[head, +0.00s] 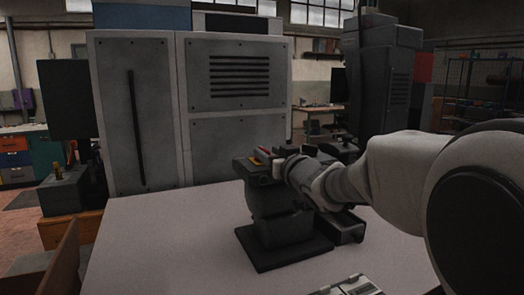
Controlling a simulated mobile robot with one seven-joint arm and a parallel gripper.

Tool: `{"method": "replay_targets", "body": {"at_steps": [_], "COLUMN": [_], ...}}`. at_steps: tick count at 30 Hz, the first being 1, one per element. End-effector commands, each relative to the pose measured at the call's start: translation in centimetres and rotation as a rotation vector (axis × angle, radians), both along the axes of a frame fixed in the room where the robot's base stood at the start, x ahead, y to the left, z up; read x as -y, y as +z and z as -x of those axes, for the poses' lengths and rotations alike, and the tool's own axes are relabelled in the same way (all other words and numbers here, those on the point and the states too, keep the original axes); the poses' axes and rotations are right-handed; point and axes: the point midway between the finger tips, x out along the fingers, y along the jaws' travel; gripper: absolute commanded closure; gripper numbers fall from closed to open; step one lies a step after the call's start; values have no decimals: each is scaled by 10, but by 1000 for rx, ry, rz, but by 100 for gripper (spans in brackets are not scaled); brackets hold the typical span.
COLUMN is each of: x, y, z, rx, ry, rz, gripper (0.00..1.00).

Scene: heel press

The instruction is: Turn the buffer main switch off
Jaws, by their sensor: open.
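A dark machine (275,205) stands on a flat square base on the table, with a small yellow patch and a red part on its top. I cannot tell whether it is the buffer, and I cannot make out a main switch. My arm reaches in from the right, and my gripper (281,168) is at the top of this machine, in front of its right part. The gripper is open; its fingertips are small and dark against the machine, and I cannot tell whether they touch it. My arm hides part of the machine's right side.
The pale table (150,245) is clear on its left. A dark box-shaped part (345,229) lies right of the machine's base. A metal item (352,286) is cut off at the bottom edge. Tall grey cabinets (235,75) stand behind the table, and a dark machine column (385,80) stands behind right.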

Motion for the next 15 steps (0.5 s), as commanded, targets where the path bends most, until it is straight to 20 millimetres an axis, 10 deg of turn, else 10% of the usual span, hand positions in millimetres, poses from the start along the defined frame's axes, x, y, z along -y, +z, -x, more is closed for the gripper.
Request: {"method": "replay_targets", "body": {"at_steps": [15], "x": [-13], "y": [0], "z": [-31], "rx": [1], "ry": [0], "rz": [-1], "gripper": [54]}}
